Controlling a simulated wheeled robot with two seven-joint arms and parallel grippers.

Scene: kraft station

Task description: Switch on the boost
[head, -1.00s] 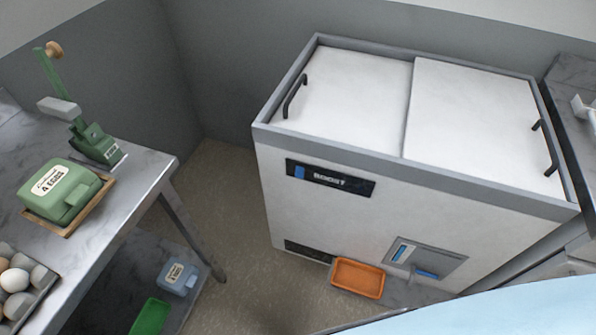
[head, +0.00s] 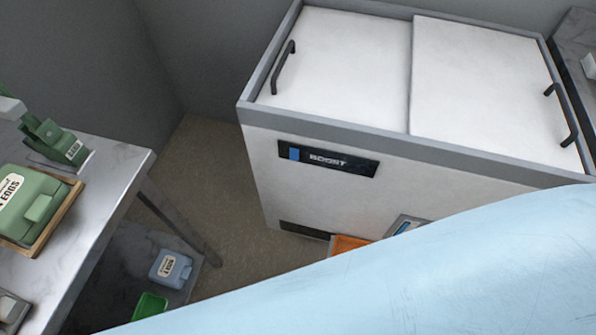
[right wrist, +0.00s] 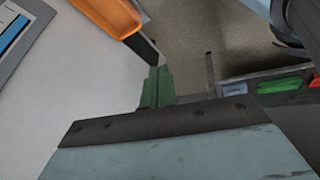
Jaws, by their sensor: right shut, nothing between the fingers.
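The black BOOST panel (head: 328,159) is on the upper left of the white chest freezer's front in the head view. A blue switch (head: 294,154) sits at its left end; I cannot tell from its look whether it is on or off. My right gripper (right wrist: 157,73) shows only in the right wrist view, its green fingers shut and empty, apart from the freezer front. The BOOST panel is not in that view. My left gripper is in neither view.
The white freezer (head: 330,210) has two lids with dark handles. An orange tray (right wrist: 110,28) and a display panel (right wrist: 14,38) are low on its front. My light blue arm covers the head view's lower right. A metal table (head: 100,200) stands left, with open floor between.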

